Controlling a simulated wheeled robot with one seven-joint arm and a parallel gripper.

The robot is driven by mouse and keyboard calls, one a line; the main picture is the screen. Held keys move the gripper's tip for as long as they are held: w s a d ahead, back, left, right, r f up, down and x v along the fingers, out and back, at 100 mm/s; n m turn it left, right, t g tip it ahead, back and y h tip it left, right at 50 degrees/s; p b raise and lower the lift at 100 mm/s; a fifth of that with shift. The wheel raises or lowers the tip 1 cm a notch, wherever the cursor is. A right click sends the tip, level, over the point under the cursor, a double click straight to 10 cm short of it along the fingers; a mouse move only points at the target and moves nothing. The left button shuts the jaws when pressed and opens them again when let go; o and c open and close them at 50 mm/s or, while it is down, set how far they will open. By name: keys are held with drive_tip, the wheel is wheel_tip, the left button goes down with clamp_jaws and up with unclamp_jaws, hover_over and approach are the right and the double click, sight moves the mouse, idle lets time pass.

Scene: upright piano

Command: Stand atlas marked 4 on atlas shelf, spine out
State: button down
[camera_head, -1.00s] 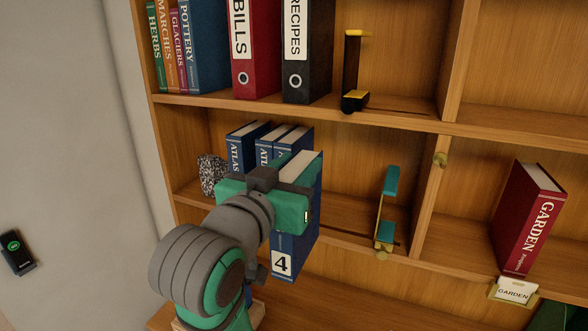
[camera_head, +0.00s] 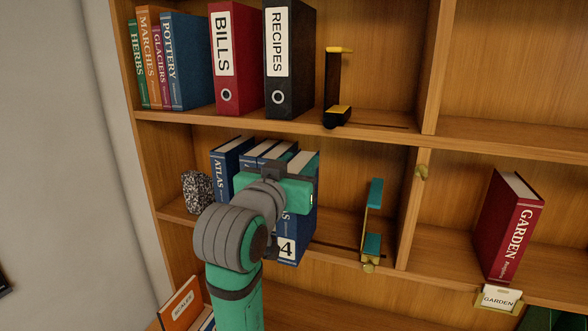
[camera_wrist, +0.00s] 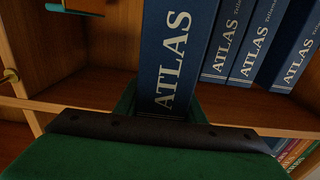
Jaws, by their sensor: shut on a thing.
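The blue atlas marked 4 (camera_head: 288,249) is upright in my gripper (camera_head: 290,190), its spine facing out toward me. It also shows in the wrist view (camera_wrist: 178,60), with ATLAS on its spine between the green fingers. It stands at the right end of the row of blue atlases (camera_head: 226,160) on the atlas shelf (camera_head: 330,236). In the wrist view a dark gap separates it from part of its neighbour (camera_wrist: 228,40). My gripper and arm hide much of its spine in the head view. Whether its bottom touches the shelf board I cannot tell.
A speckled block (camera_head: 197,190) stands left of the atlases. A teal and brass bookend (camera_head: 372,225) stands to the right, with free shelf between. A red GARDEN book (camera_head: 508,225) is in the right compartment. Binders (camera_head: 290,50) and a black bookend (camera_head: 338,90) stand above.

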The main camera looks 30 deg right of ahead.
drive_tip(key=shift+x, duration=4.65)
drive_tip(key=shift+r, duration=0.1)
drive_tip(key=shift+f, duration=0.7)
drive_tip(key=c, duration=1.2)
unclamp_jaws()
drive_tip(key=shift+o, duration=0.6)
drive_tip(key=shift+f, duration=0.15)
approach(310, 151)
drive_tip(key=shift+w+d+f, duration=0.7)
drive_tip(key=shift+w+f, duration=0.05)
drive_tip(key=shift+f, duration=0.2)
